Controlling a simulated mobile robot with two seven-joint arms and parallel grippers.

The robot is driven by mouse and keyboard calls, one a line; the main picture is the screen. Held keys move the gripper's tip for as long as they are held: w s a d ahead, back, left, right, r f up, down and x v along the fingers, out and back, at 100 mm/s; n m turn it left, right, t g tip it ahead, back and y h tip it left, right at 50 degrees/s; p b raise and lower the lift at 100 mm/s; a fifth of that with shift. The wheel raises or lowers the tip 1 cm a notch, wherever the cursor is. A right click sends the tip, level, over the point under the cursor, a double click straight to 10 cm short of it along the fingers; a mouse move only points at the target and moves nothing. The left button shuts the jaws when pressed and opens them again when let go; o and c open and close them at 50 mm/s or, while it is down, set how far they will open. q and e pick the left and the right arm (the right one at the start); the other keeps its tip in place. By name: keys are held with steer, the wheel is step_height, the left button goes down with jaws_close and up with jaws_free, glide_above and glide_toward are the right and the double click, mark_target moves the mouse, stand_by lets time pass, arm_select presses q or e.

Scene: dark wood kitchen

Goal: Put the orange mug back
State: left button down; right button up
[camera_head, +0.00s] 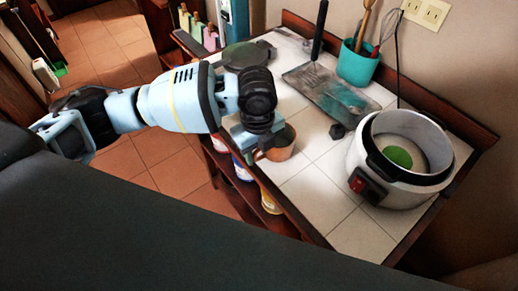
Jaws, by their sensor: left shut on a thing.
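The orange mug (279,145) is at the front left part of the white tiled counter, upright as far as I can see. My left arm reaches in from the left, and my left gripper (258,143) is at the mug's left side, shut on it. The gripper and wrist hide part of the mug. I cannot tell whether the mug's base touches the tiles. My right gripper is not in view.
A silver cooker (402,158) with a green thing (397,157) inside stands at the right. A teal utensil holder (357,65) and a dark tray (330,92) are behind. The tiles (320,190) between mug and cooker are clear. Shelves lie below the counter's left edge.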

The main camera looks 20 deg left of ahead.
arm_select(q)
steer(key=c, duration=0.8)
jaws_free()
steer(key=shift+f, duration=0.1)
step_height(320, 180, up, 12)
steer(key=shift+s+r+p, duration=0.1)
steer(key=shift+r+p, duration=0.05)
steer(key=shift+p, duration=0.35)
